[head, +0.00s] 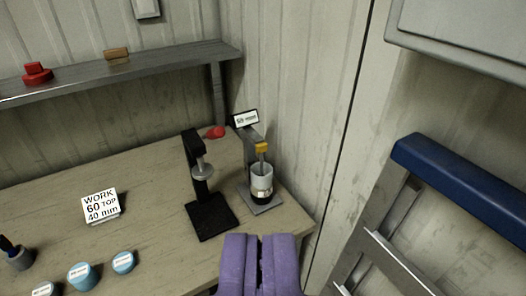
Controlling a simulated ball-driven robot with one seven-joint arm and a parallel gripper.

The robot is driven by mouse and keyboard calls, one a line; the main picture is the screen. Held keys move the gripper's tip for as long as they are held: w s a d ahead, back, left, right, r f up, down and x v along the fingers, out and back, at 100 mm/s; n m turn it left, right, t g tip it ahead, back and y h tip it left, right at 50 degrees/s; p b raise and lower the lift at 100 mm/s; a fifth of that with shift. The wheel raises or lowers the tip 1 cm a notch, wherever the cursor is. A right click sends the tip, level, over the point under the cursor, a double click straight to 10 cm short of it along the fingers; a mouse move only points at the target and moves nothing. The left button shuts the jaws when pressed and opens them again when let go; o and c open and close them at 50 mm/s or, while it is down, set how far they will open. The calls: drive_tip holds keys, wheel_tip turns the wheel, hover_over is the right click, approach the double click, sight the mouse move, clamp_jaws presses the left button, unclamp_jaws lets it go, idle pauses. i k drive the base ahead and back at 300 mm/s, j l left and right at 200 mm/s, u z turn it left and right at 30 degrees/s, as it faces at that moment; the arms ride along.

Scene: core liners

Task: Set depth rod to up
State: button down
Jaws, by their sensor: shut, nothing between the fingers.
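On the right end of the wooden bench, a grey stand (262,205) carries a label plate (246,119) on its upright. A rod with a yellow block (262,148) on top, which looks like the depth rod, goes down into a pale and black cylinder (261,177) on the stand's base. The rod's lower end is hidden inside the cylinder. My purple gripper (261,240) is shut and empty at the bottom of the view, nearer than the bench edge and apart from the stand.
A black stand (198,188) with a grey disc is just left. A red object (214,132) lies behind. A work sign (101,206), blue-capped pieces (82,276) and a pen cup (17,257) are left. A metal shelf (150,62) hangs above; a blue-topped frame (460,180) stands right.

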sight(261, 147)
drive_tip(key=i+j, duration=0.15)
drive_tip(key=i, duration=0.3)
drive_tip(key=i+j+z, duration=0.15)
drive_tip(key=i, duration=0.3)
drive_tip(key=i+j, duration=0.15)
drive_tip(key=i, duration=0.25)
